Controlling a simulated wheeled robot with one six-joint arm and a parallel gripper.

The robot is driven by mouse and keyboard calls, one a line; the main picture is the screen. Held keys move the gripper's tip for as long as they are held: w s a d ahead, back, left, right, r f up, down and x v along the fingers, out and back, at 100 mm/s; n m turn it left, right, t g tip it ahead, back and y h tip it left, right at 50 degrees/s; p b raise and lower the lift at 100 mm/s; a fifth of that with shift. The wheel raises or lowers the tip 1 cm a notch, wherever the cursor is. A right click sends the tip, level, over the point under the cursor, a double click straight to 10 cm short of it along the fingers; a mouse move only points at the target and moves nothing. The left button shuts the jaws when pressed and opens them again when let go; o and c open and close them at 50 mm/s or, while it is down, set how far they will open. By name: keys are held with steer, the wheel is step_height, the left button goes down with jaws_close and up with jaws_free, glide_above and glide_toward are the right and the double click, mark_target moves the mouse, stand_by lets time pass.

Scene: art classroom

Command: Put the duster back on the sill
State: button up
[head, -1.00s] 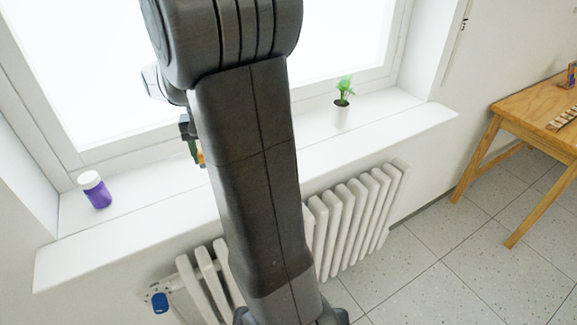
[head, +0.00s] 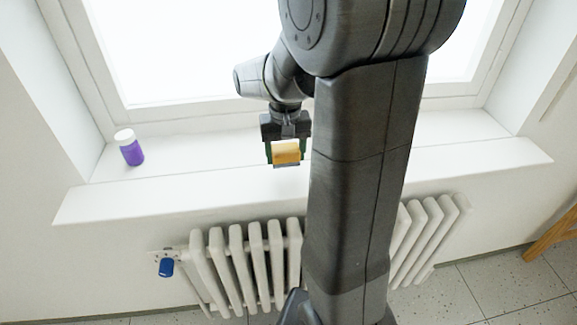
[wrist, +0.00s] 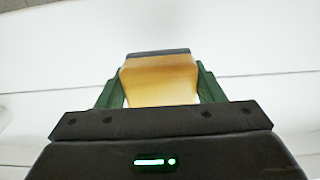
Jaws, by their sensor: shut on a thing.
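The duster (head: 286,153) is a small block with a yellow-tan body and a dark strip. My gripper (head: 286,160) is shut on it, and its green fingers press on both sides. In the wrist view the duster (wrist: 160,80) sits between the fingers, with its dark strip at the far end. The white sill (head: 215,168) runs under the window. In the head view the gripper and duster appear over the sill's front part. I cannot tell whether the duster touches the sill.
A purple jar with a white lid (head: 130,149) stands on the sill at the left. A white radiator (head: 235,262) with a blue valve knob (head: 166,267) is below the sill. The sill between jar and gripper is clear. A wooden table leg (head: 552,236) shows at the right edge.

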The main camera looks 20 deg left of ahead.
mark_target(286, 175)
steer(key=shift+f, duration=2.2)
steer(key=shift+f, duration=0.2)
steer(key=o, duration=0.9)
steer(key=shift+o, duration=0.2)
steer(key=shift+r, duration=0.1)
step_height(286, 175, up, 12)
steer(key=shift+r, duration=0.15)
